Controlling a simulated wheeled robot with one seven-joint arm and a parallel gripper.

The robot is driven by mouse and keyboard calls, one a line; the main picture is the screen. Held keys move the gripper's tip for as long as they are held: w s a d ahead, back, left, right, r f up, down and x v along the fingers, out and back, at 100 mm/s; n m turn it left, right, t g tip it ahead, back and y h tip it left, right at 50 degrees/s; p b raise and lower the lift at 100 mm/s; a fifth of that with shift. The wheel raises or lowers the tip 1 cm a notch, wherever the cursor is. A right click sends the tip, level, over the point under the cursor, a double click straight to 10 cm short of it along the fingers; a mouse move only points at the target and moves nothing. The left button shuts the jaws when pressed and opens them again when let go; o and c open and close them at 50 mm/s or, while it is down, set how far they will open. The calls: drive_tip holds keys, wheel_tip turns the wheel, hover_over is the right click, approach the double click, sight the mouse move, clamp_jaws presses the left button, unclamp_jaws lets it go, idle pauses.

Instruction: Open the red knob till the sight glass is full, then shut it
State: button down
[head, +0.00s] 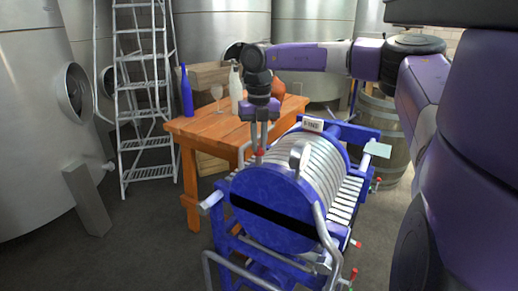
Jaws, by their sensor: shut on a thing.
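The blue filter press (268,205) stands in the middle of the head view, with a stack of pale plates behind its round blue end. My gripper (260,152) points down at the top of this end, and its fingers are shut on the small red knob (259,153). The fingers hide part of the knob, so I cannot tell how far it is turned. A dark band (283,219) crosses the blue end face. I cannot tell whether this is the sight glass, nor make out any liquid level.
A wooden table (200,128) behind the press holds a blue bottle (186,92), a pale bottle (235,88) and a glass (217,95). A ladder (142,90), steel tanks (30,130) and a barrel (378,125) stand around. Floor at the left front is clear.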

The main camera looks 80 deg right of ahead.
drive_tip(key=m+b, duration=0.2)
drive_tip(key=m, duration=0.2)
drive_tip(key=shift+d+b, duration=0.1)
drive_tip(key=shift+b, duration=0.25)
drive_tip(key=shift+m+b, duration=0.8)
drive_tip(key=shift+m, duration=1)
drive_tip(key=shift+r+m, duration=0.15)
drive_tip(key=shift+m, duration=0.15)
drive_tip(key=c, duration=1.4)
unclamp_jaws()
drive_tip(key=shift+c, duration=0.2)
